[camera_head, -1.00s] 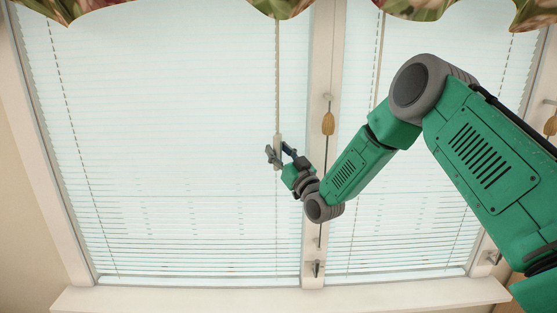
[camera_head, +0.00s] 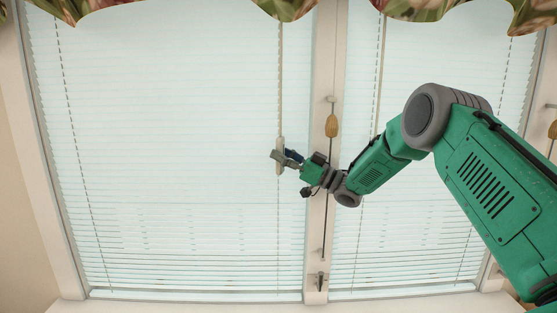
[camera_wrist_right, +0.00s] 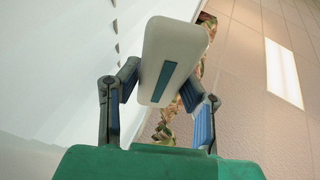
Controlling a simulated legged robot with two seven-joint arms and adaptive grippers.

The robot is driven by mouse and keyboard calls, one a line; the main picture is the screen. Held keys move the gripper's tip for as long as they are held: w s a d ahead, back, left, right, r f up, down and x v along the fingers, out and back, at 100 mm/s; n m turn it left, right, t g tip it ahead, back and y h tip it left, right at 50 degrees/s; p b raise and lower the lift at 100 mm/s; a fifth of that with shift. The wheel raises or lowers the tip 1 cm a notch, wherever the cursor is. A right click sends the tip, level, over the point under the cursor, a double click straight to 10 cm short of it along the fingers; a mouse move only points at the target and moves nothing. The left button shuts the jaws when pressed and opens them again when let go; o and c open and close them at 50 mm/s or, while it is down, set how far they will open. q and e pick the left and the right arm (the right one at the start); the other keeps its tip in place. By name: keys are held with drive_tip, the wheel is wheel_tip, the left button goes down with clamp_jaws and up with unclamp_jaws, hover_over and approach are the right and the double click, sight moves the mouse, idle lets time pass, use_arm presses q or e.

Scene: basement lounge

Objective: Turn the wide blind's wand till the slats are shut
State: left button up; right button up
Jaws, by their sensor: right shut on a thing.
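The wide blind (camera_head: 170,140) fills the left window. Its pale slats look nearly flat over most of the height, with thin lines between them lower down. Its wand (camera_head: 280,80) hangs near the blind's right edge and ends in a thicker white handle. My right gripper (camera_head: 281,159) is shut on that handle, in front of the slats. In the right wrist view the white handle (camera_wrist_right: 185,45), with a blue-grey stripe, is between the two fingers (camera_wrist_right: 160,95). The fingers cover part of the handle in the head view. My left gripper is out of view.
A narrower blind (camera_head: 420,220) covers the right window, with its own wand beside my arm. A wooden cord tassel (camera_head: 332,126) hangs on the mullion between them, close to my right wrist. A floral valance (camera_head: 285,8) hangs above. A sill (camera_head: 400,306) runs below.

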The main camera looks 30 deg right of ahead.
drive_tip(key=shift+d+r, duration=0.1)
drive_tip(key=shift+d, duration=0.05)
idle(0.7)
drive_tip(key=o, duration=1.1)
drive_tip(key=shift+s+d, duration=0.1)
drive_tip(key=shift+s, duration=0.1)
drive_tip(key=shift+d+f, duration=0.1)
drive_tip(key=shift+f, duration=0.1)
drive_tip(key=v, duration=0.8)
drive_tip(key=shift+d, duration=0.15)
